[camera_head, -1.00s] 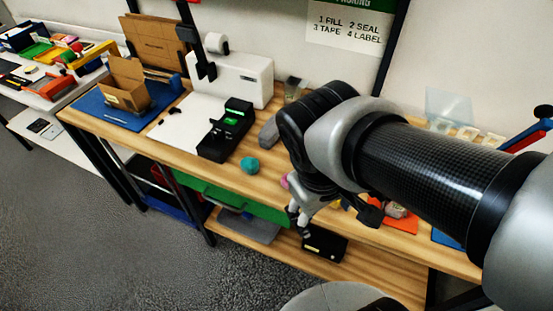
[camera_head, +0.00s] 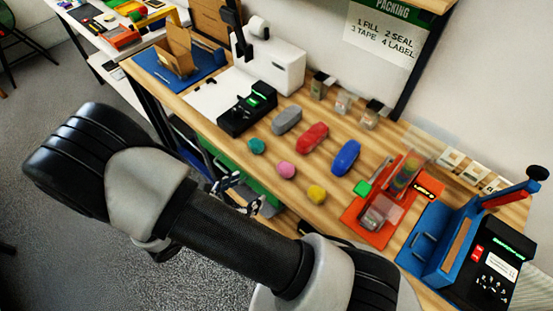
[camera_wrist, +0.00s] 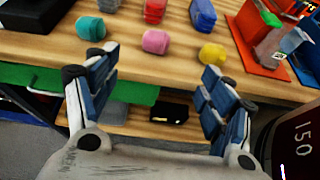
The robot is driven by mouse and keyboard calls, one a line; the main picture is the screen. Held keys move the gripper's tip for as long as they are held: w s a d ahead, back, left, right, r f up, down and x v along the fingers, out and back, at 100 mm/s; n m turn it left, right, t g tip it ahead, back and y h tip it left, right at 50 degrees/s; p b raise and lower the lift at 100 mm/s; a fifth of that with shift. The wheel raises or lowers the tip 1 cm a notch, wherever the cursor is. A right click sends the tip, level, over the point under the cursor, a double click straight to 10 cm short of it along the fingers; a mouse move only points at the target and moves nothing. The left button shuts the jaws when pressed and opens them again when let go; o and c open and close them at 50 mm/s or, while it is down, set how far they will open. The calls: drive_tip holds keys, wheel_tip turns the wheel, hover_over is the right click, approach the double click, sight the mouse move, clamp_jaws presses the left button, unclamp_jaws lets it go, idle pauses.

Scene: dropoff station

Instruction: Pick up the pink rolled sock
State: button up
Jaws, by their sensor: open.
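The pink rolled sock (camera_head: 286,170) is a small rounded bundle near the front edge of the wooden table, between a teal one (camera_head: 257,146) and a yellow one (camera_head: 317,193). In the wrist view the pink sock (camera_wrist: 155,41) lies just beyond the fingertips, about midway between them, fully visible. My gripper (camera_head: 240,194) is in front of the table edge, apart from the sock. In the wrist view my gripper (camera_wrist: 155,72) is open and empty, fingers spread wide, with the teal bundle near the left finger and the yellow one near the right.
Grey (camera_head: 287,120), red (camera_head: 313,137) and blue (camera_head: 346,157) oblong items lie behind the sock. An orange tray (camera_head: 366,227) and a blue box (camera_head: 432,246) are to the right. A black device (camera_head: 247,108) is to the left. A green drawer front (camera_wrist: 36,73) sits below the tabletop.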

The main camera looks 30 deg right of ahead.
drive_tip(key=b, duration=0.3)
approach(282, 170)
drive_tip(key=shift+n, duration=0.3)
drive_tip(key=x, duration=0.9)
drive_tip(key=shift+f+b, duration=0.2)
drive_tip(key=shift+b, duration=0.2)
drive_tip(key=shift+w+d+f, duration=0.1)
drive_tip(key=shift+w+d, duration=0.05)
drive_tip(key=shift+d, duration=0.3)
drive_tip(key=shift+c, duration=0.5)
drive_tip(key=c, duration=1)
